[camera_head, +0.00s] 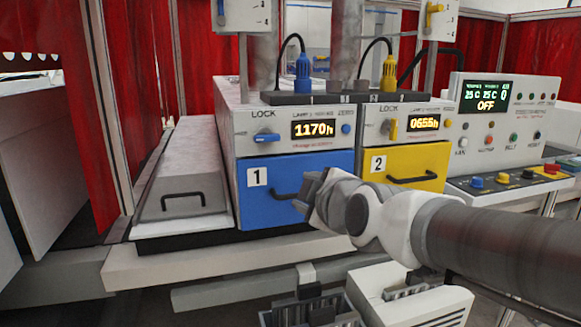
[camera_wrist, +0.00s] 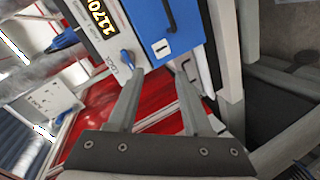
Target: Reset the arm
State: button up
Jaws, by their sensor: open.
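My gripper (camera_head: 308,190) is in front of the blue drawer (camera_head: 325,165) marked 1, at the end of my arm, which reaches in from the right. In the wrist view my gripper (camera_wrist: 160,75) has its two fingers spread apart with nothing between them. The blue drawer (camera_wrist: 185,38) shows past the fingertips there, turned on its side. In the head view my gripper hides part of the drawer front and its handle. I cannot tell whether the fingers touch the drawer.
The yellow drawer (camera_head: 420,165) marked 2 is shut, right of the blue one. A control panel (camera_head: 485,105) reading OFF stands farther right. A grey lidded box (camera_head: 187,180) with a black handle is at left. Bins (camera_head: 310,310) sit below my arm.

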jog(key=s+d+f+m+g+h+p, duration=0.1)
jog(key=s+d+f+m+g, duration=0.1)
jog(key=s+m, duration=0.3)
jog(key=s+d+f+m+g+h+p, duration=0.1)
jog(key=s+d+f+m+g+p, duration=0.1)
jog(key=s+d+m, duration=0.3)
jog(key=s+d+f+m+g+h+p, duration=0.2)
jog(key=s+d+f+m+g, duration=0.1)
jog(key=s, duration=0.7)
jog(key=d+m+g, duration=0.1)
jog(key=m, duration=0.1)
jog(key=shift+s+d+f+m, duration=0.2)
jog(key=shift+s+f+m, duration=0.1)
jog(key=shift+m, duration=0.1)
